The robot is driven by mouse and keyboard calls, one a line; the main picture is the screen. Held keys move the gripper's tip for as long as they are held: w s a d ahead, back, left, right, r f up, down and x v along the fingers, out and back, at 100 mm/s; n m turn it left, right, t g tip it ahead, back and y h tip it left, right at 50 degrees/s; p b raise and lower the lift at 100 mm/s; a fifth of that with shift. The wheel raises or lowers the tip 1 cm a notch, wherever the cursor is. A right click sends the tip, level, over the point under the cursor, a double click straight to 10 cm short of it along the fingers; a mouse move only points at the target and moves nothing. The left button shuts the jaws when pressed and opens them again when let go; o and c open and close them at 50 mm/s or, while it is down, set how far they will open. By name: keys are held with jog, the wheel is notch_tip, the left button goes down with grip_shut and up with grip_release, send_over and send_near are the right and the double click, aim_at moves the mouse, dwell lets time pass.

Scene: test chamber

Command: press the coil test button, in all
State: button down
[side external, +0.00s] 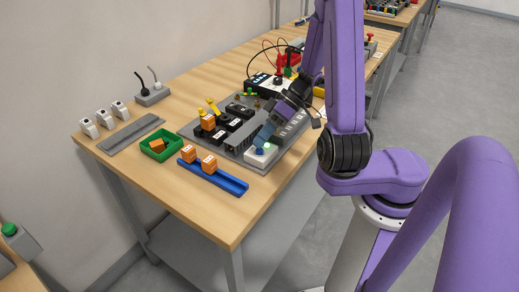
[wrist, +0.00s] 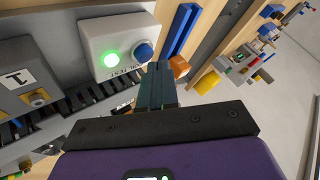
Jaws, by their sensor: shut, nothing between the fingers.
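The coil test box (wrist: 106,38) is a pale box with an upside-down label, partly hidden by my fingers, that appears to read COIL TEST. It carries a blue round button (wrist: 143,52) and a lit green lamp (wrist: 111,59). In the side view the box (side external: 262,158) sits at the near corner of the grey panel (side external: 209,143). My gripper (wrist: 159,66) is shut and empty, its fingertips close beside the blue button. I cannot tell whether they touch it. In the side view my gripper (side external: 263,137) points down at the box.
A blue rail (side external: 222,180) with orange blocks and a green tray (side external: 160,146) lie in front of the panel. Black modules and yellow parts stand on the panel. A black meter (side external: 268,84) with cables stands behind. Bare wood shows at the table's front corner.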

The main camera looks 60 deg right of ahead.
aim_at(262, 148)
jog(key=shift+r, duration=0.4)
jog(key=shift+r, duration=0.1)
jog(key=shift+r, duration=2.4)
jog(key=shift+s+a+n+g+h, duration=0.55)
jog(key=shift+a+n+g+h, duration=1.1)
jog(key=shift+a+g, duration=1.4)
jog(key=s+r+n+t+h, duration=0.2)
jog(key=s+n+h, duration=0.2)
jog(key=s, duration=1.2)
jog(key=shift+d+r+n+h, duration=0.2)
jog(key=shift+n+h, duration=0.15)
jog(key=shift+n, duration=0.2)
jog(key=shift+t, duration=0.25)
